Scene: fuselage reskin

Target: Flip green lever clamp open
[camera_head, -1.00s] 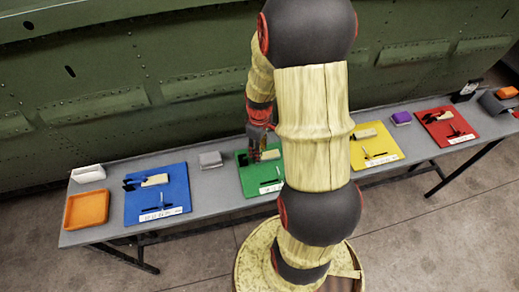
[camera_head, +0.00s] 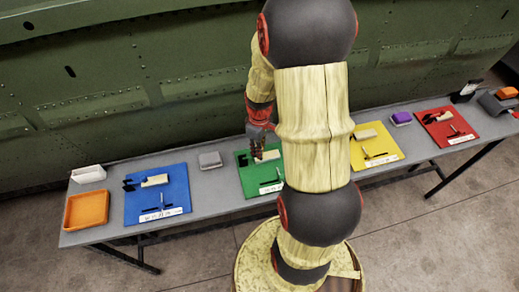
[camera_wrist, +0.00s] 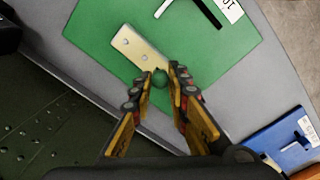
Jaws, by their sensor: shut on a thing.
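The green board (camera_head: 252,187) lies on the table, partly behind my arm in the head view. It also fills the upper middle of the wrist view (camera_wrist: 100,30). A cream block (camera_wrist: 136,46) with two dots lies on it, and a small green knob (camera_wrist: 160,80), seemingly the lever clamp's tip, shows at its near end. My gripper (camera_wrist: 160,76) is shut on this green lever, with a fingertip on either side. In the head view my gripper (camera_head: 258,148) is over the board beside the block (camera_head: 270,155). A dark clamp part (camera_head: 242,159) shows left of it. The lever's angle cannot be told.
A blue board (camera_head: 170,205) lies to the left, with yellow (camera_head: 385,140) and red (camera_head: 455,122) boards to the right. An orange tray (camera_head: 87,210) is at the left end. A grey block (camera_head: 210,160) sits beside the green board. A green fuselage panel (camera_head: 120,60) stands behind the table.

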